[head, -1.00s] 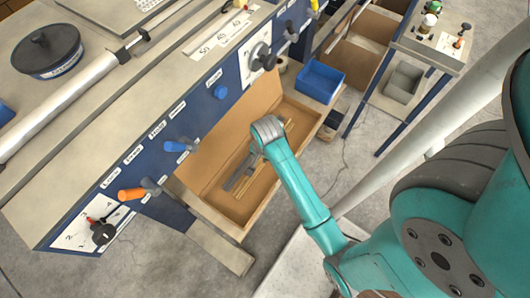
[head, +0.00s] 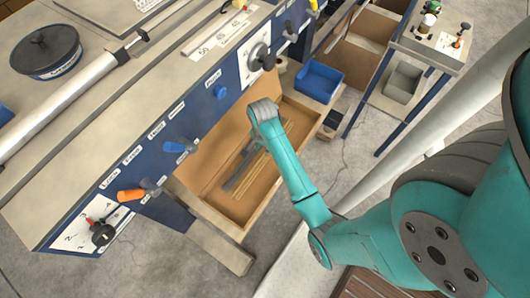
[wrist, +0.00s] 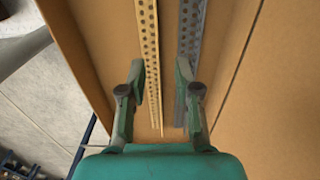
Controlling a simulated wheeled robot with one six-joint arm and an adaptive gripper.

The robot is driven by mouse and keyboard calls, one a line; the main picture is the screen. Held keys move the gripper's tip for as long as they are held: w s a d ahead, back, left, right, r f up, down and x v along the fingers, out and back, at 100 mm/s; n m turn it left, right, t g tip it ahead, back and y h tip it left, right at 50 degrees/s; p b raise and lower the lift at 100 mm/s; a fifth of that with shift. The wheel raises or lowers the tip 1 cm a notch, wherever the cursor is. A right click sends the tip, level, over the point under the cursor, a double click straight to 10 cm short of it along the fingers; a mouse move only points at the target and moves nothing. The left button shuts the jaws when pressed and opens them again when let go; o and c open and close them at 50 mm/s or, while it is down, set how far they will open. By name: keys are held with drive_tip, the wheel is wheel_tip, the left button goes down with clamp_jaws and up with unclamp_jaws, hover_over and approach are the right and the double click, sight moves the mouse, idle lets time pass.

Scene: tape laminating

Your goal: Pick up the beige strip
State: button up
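The beige strip (wrist: 151,50), perforated with holes, lies lengthwise in an open cardboard-coloured box. In the wrist view its lower part passes between my gripper's fingers. In the head view beige strip material (head: 254,176) shows below my arm's end, partly covered by it. A grey perforated strip (wrist: 191,45) lies beside it on the right; its lower part runs under the right finger. It also shows in the head view (head: 243,173). My gripper (wrist: 160,72) is open and empty above the strips. In the head view my arm hides the fingers.
The box (head: 222,148) has raised walls and sits beside the blue machine front with its orange handle (head: 131,195) and blue knobs. A blue bin (head: 320,82) stands beyond the box. A small table with a grey bin (head: 404,82) is at upper right.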

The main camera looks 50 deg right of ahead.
wheel_tip(320, 180, down, 4)
drive_tip(key=shift+s+d+f, duration=0.1)
drive_tip(key=shift+d+f, duration=0.05)
clamp_jaws()
idle(0.4)
